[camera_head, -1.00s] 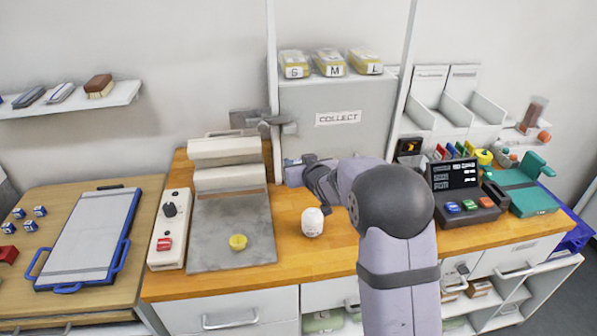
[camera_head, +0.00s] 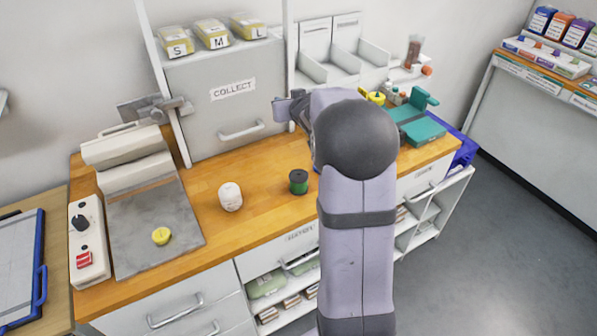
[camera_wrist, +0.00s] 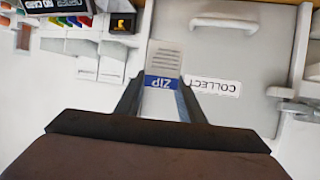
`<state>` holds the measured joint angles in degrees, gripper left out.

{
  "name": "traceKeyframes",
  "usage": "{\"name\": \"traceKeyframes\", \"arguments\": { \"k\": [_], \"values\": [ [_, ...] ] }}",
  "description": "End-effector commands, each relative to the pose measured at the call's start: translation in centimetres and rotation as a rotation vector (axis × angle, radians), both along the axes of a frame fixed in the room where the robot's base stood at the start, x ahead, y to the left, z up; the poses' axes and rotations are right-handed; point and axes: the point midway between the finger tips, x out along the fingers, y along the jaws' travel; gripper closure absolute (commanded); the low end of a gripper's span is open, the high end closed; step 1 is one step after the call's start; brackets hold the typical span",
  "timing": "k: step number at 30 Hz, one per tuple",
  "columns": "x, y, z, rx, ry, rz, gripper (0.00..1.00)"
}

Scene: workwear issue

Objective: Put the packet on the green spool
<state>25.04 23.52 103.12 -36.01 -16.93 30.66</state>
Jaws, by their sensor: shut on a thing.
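The packet (camera_wrist: 164,62) is pale with printed lines and a blue band reading ZIP, upside down in the wrist view. My gripper (camera_wrist: 163,88) is shut on it, one dark finger on each side. In the head view, my gripper (camera_head: 287,108) is raised above the counter, near the right edge of the COLLECT cabinet, partly hidden by my arm. The green spool (camera_head: 299,183) has a dark top and stands upright on the wooden counter, below the gripper in the picture and just left of my arm. The spool does not show in the wrist view.
A white spool-like item (camera_head: 230,197) stands left of the green spool. A yellow spool-like item (camera_head: 161,236) lies on the grey plate (camera_head: 150,215). The COLLECT cabinet (camera_head: 225,95) backs the counter (camera_head: 262,180). A teal device (camera_head: 415,127) stands at right.

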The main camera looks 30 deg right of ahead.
Motion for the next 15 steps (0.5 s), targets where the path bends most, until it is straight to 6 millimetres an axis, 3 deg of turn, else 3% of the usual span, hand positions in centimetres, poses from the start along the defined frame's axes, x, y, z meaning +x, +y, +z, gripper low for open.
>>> {"name": "traceKeyframes", "arguments": {
  "k": [1, 3, 8, 12, 15],
  "values": [
    [-1.3, -1.8, 0.6, -0.001, 0.001, -0.026, 0.86],
    [-2.7, -3.6, 1.1, -0.001, 0.0, -0.045, 0.86],
    [-5.9, -6.3, 1.6, 0.0, 0.001, -0.064, 0.86],
    [-8.4, -7.0, 1.4, 0.001, 0.002, -0.039, 0.86],
    [-9.4, -5.7, 0.5, 0.003, 0.002, 0.012, 0.86]
  ]
}}
